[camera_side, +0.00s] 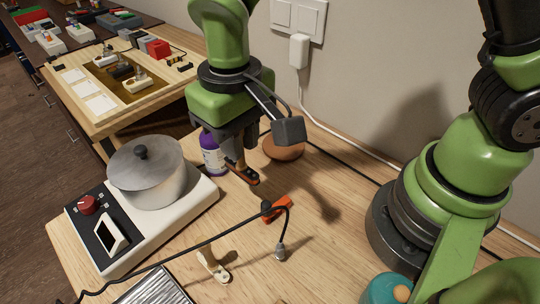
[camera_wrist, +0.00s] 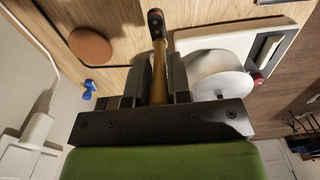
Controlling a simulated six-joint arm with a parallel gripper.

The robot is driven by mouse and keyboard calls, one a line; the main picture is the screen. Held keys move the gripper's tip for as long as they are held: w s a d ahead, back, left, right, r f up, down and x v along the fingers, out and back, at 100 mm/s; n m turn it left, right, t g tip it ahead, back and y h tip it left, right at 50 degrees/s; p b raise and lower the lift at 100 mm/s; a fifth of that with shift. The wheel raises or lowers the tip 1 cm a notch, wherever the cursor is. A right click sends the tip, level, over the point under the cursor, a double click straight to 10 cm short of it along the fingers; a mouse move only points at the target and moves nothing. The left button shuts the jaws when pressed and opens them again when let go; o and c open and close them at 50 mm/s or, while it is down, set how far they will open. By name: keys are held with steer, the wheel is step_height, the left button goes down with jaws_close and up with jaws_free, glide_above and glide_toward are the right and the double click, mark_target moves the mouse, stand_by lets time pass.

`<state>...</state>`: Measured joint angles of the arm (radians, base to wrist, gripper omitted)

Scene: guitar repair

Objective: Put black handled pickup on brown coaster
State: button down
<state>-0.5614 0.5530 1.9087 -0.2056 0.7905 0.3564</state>
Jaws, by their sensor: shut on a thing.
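My gripper (camera_side: 238,148) is shut on a slim tool, which I take to be the black handled pickup (camera_side: 244,173). It has a black end with orange edges and a tan part between the fingers. In the wrist view the pickup (camera_wrist: 157,28) sticks out past the fingertips of my gripper (camera_wrist: 157,75). It is held above the wooden table. The round brown coaster (camera_side: 284,150) lies on the table near the wall, to the right of the gripper and partly hidden. In the wrist view the coaster (camera_wrist: 90,46) is bare and left of the pickup, apart from it.
A purple-and-white bottle (camera_side: 211,157) stands behind the gripper. A pot (camera_side: 147,175) sits on a white hotplate (camera_side: 190,205) at left. An orange-and-black item (camera_side: 277,208) and a cable-fed rod (camera_side: 280,250) are in front. A small blue item (camera_wrist: 91,87) is near the coaster.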

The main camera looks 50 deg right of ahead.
steer(key=w+d, duration=0.3)
steer(key=d, duration=0.5)
steer(key=w+d, duration=0.3)
steer(key=d, duration=0.5)
steer(key=shift+s+d+f, duration=0.1)
steer(key=shift+d+f, duration=0.05)
steer(key=shift+f, duration=1.35)
steer(key=shift+s+d+f, duration=0.1)
steer(key=shift+d+f, duration=0.05)
steer(key=shift+f, duration=1.4)
steer(key=shift+s+d+f, duration=0.1)
steer(key=shift+d+f, duration=0.05)
steer(key=shift+f, duration=1.35)
steer(key=c, duration=1.1)
jaws_free()
steer(key=shift+f, duration=0.1)
steer(key=shift+o, duration=0.2)
